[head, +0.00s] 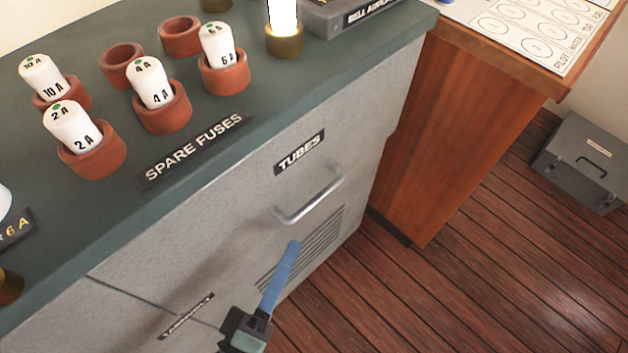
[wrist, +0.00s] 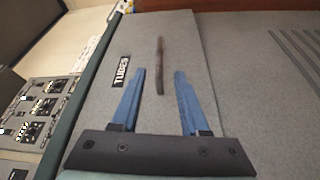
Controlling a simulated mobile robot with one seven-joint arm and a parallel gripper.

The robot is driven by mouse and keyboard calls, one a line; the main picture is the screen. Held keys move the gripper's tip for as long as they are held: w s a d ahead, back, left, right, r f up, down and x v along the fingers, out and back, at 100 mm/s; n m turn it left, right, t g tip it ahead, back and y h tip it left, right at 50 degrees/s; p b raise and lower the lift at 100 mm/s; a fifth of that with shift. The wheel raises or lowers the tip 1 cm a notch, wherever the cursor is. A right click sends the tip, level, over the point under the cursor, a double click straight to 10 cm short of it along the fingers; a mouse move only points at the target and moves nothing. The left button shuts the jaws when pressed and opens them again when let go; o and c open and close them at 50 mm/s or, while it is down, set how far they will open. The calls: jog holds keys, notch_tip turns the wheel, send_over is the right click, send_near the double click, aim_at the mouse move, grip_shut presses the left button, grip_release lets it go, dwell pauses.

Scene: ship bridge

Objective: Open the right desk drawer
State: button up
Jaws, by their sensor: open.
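The grey drawer front (head: 240,190) with the "TUBES" label (head: 299,153) is in the upper right of the grey cabinet and looks shut. Its metal bar handle (head: 308,200) stands out from the front. My gripper (head: 294,246) is just below the handle in the head view, with a visible gap between the blue fingertip and the bar. In the wrist view, my gripper (wrist: 160,72) has its two blue fingers spread apart and empty. The handle (wrist: 160,66) shows between and beyond the fingertips there, and the drawer front (wrist: 120,40) lies behind it.
Red cups (head: 92,160) with white fuses stand on the green cabinet top (head: 130,215). A vent grille (head: 310,250) sits below the handle. A wooden desk (head: 450,130) stands close on the right. A grey case (head: 583,160) lies on the plank floor, which is otherwise clear.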

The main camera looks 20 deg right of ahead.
aim_at(320, 195)
jog(key=x, duration=1.1)
jog(key=shift+w+d+b, duration=0.1)
jog(key=shift+w+b, duration=0.05)
jog(key=shift+b, duration=0.25)
jog(key=shift+c, duration=0.2)
grip_shut()
dwell(0.6)
